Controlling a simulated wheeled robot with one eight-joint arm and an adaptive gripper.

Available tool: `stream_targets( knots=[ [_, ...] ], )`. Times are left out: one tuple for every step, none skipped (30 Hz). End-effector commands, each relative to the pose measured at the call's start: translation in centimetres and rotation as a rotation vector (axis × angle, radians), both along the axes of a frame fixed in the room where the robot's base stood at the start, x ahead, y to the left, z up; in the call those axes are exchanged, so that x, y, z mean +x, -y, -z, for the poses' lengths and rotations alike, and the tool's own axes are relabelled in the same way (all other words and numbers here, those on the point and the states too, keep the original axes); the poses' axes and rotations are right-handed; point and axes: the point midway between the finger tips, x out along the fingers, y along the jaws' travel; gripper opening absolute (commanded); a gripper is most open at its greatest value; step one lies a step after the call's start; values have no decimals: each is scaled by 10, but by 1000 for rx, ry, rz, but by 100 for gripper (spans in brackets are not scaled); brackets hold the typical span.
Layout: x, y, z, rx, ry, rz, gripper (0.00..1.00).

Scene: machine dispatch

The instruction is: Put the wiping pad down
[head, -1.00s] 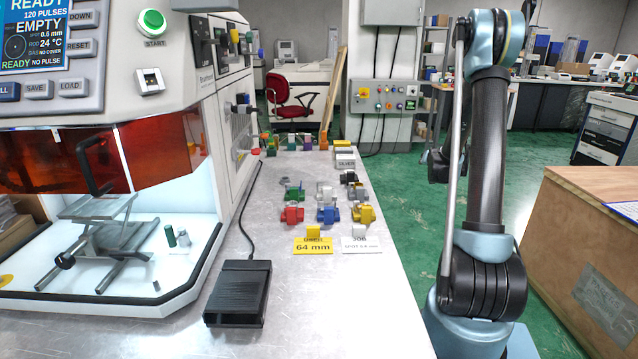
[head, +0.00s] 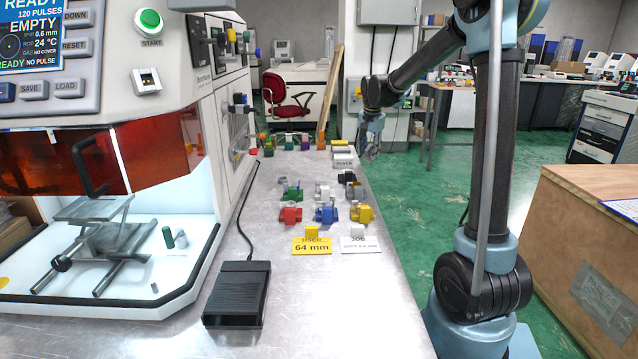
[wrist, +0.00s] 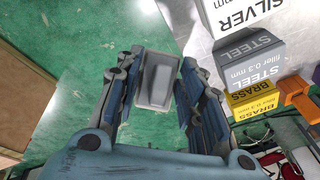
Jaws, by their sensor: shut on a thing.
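My gripper (wrist: 156,78) is shut on the wiping pad (wrist: 157,82), a pale grey block held between the two fingers in the wrist view. The green floor shows beneath the pad, and the bench edge lies just to its right. In the head view my gripper (head: 371,150) hangs beyond the right edge of the bench's far end, beside the labelled boxes. The pad cannot be made out clearly there.
A silver box (wrist: 240,15), a steel box (wrist: 245,55) and a brass box (wrist: 255,98) stand close right of my gripper. The bench (head: 340,300) has coloured parts in its middle, a black pedal (head: 237,293) and clear metal in front.

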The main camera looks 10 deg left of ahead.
Motion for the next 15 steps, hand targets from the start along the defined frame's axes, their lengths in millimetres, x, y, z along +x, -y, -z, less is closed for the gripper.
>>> stream_targets(
  knots=[
    [-14,-11,-9,9,-35,22,9],
    [-21,-16,-13,16,-56,39,9],
    [-31,-22,-19,26,-83,61,9],
    [-39,-26,-24,33,-103,76,9],
    [-46,-31,-29,40,-122,91,9],
    [-54,-36,-33,51,-149,118,9],
    [-58,-42,-33,60,-169,146,9],
    [-62,-47,-35,71,-189,173,9],
    [-69,-54,-38,84,-215,209,9],
    [-74,-59,-40,97,-234,237,9],
    [-80,-64,-42,108,-253,265,9],
    [-88,-71,-45,126,-279,304,9],
    [-94,-77,-47,141,-299,336,9],
    [-101,-83,-49,156,-318,367,9],
    [-110,-91,-53,179,-344,414,9]
  ],
)
